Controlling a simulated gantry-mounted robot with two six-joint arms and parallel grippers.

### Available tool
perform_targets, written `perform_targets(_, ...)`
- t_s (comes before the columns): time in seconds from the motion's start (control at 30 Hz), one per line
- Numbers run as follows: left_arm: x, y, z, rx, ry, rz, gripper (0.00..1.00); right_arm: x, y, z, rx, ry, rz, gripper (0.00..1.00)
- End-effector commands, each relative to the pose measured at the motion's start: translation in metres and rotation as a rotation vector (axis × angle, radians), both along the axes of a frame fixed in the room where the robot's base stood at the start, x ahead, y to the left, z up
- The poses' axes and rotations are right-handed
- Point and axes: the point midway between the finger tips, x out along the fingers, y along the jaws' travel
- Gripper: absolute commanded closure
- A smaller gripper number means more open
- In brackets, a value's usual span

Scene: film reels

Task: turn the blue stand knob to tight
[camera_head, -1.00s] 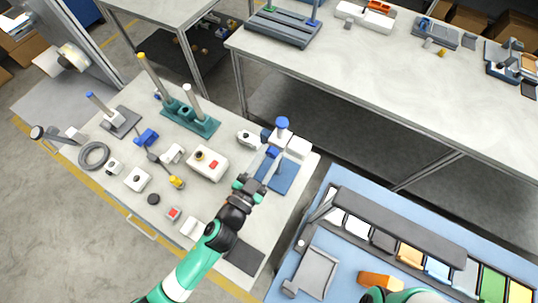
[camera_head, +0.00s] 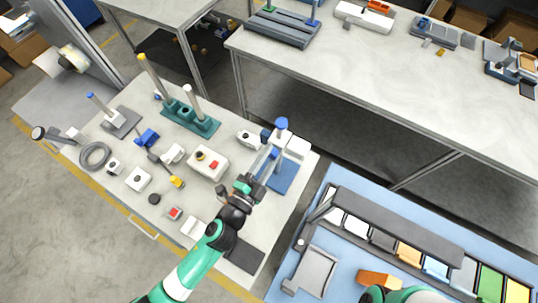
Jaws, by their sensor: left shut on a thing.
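The blue stand (camera_head: 283,180) is at the right end of the left table, with a flat blue base and an upright column topped by a blue cap (camera_head: 281,124). My left gripper (camera_head: 258,178) reaches up to the left side of the stand. Its jaws are shut on a small part there, which I take to be the blue stand knob. The fingers and wrist hide the knob, so its turn angle cannot be read. My right gripper is not in view; only part of that arm shows at the bottom right.
A white box with a red button (camera_head: 208,164) stands left of my gripper. A white device (camera_head: 250,139) lies behind it. A teal stand with posts (camera_head: 190,118) is further back. A dark mat (camera_head: 244,256) lies near the front edge.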

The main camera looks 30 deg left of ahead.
Motion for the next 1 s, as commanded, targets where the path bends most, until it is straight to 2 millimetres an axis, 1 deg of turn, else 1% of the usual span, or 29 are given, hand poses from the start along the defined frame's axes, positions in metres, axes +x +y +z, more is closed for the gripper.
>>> perform_targets(0.3,0.0001,-0.0004,0.0009,0.078,-0.006,-0.001,1.00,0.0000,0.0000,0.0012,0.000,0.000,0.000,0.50)
perform_targets(0.7,0.0001,-0.0004,0.0009,0.084,-0.007,-0.001,1.00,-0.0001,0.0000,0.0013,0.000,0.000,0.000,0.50)
perform_targets(0.73,0.0001,-0.0004,0.0008,0.084,-0.007,-0.001,0.53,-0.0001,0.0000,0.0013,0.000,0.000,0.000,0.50)
perform_targets(0.87,0.0001,-0.0003,0.0006,0.083,-0.006,-0.001,0.30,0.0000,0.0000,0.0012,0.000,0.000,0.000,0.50)
perform_targets(0.9,0.0001,-0.0003,0.0005,0.083,-0.005,0.000,0.28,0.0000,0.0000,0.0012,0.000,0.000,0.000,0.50)
perform_targets(1.0,0.0001,-0.0003,0.0004,0.082,-0.005,0.000,0.28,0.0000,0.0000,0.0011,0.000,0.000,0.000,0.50)
